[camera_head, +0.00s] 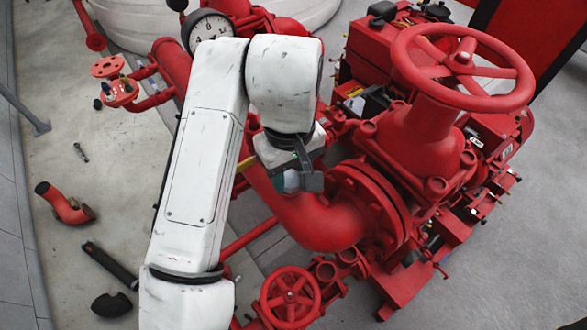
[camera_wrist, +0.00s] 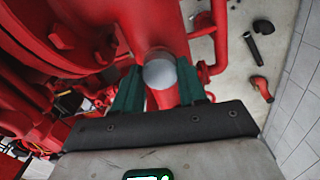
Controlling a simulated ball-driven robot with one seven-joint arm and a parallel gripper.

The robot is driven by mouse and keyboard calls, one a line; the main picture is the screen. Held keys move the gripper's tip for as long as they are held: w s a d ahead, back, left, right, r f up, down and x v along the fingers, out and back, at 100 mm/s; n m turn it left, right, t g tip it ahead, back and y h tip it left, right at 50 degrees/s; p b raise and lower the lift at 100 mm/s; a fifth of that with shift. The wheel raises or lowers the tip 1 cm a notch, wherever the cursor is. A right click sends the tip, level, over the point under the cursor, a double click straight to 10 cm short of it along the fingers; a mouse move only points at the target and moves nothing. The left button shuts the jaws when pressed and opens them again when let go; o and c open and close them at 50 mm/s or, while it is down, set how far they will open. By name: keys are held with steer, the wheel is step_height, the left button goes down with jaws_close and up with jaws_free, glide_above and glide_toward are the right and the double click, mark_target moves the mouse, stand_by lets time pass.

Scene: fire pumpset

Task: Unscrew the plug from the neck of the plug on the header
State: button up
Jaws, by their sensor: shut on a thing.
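The plug (camera_wrist: 160,73) shows in the wrist view as a smooth, light grey round cap against the red header pipe (camera_wrist: 150,22). My gripper (camera_wrist: 160,85) has its two dark green fingers on either side of the plug and is shut on it. The neck is hidden behind the plug, so I cannot tell how far the plug sits on it. In the head view, my gripper (camera_head: 300,180) is beside the large red pipe elbow (camera_head: 325,222), below my white arm. Its fingertips are hard to make out there.
A red handwheel valve (camera_head: 463,65) stands at the right and a smaller handwheel (camera_head: 290,297) at the bottom. A pressure gauge (camera_head: 208,32) is behind my arm. Loose on the pale floor lie a red elbow (camera_head: 66,205), a black pipe (camera_head: 110,264) and a black fitting (camera_head: 111,304).

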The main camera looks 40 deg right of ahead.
steer(key=shift+n, duration=1)
steer(key=n, duration=0.2)
steer(key=shift+n, duration=1.3)
steer(key=n, duration=0.3)
steer(key=shift+r, duration=2.5)
